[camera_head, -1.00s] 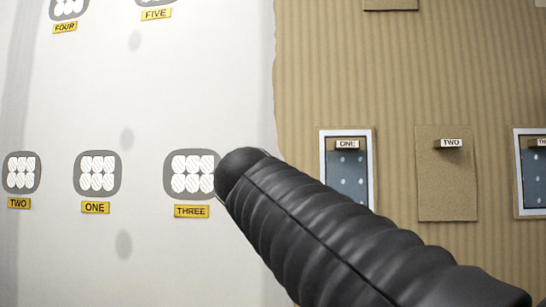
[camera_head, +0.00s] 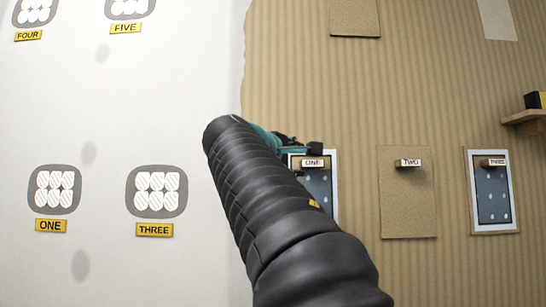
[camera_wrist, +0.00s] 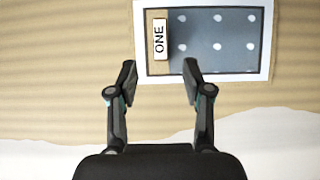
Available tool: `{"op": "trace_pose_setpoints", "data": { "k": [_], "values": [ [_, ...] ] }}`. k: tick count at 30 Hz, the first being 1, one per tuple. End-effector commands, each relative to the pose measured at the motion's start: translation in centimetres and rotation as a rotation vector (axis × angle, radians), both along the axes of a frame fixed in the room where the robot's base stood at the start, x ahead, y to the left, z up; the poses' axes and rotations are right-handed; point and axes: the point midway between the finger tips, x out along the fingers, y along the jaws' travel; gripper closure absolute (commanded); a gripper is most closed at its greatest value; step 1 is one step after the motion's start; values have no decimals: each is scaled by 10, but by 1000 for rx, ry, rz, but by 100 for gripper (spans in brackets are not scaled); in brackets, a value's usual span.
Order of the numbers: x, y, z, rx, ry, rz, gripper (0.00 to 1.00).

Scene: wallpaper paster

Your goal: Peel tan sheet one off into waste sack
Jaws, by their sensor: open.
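Spot ONE in the head view is a white-framed blue panel (camera_head: 318,188) with pale dots, and no tan sheet shows over its visible part. Its ONE tag (camera_head: 312,163) sits on a small peg at the top. In the wrist view, the ONE tag (camera_wrist: 159,39) and the dotted panel (camera_wrist: 205,40) lie beyond the fingertips. My gripper (camera_wrist: 160,78) is open and empty, its fingers apart, with the tag ahead of the gap. In the head view my arm hides most of the gripper and part of the panel. No waste sack is visible.
A tan sheet (camera_head: 408,205) hangs under tag TWO. Framed panel THREE (camera_head: 493,195) is to its right, below a wooden shelf (camera_head: 525,118). Another tan piece (camera_head: 355,14) is at the top. White wall with numbered grey pads (camera_head: 157,191) fills the left.

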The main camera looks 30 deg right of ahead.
Motion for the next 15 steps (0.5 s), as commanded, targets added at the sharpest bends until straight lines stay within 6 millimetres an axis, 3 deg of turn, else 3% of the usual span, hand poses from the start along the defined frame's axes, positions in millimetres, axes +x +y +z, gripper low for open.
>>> {"op": "trace_pose_setpoints", "data": {
  "k": [9,15],
  "values": [
    [24,-47,0,2,1,-2,50],
    [33,-63,0,2,1,0,50]
  ]
}}
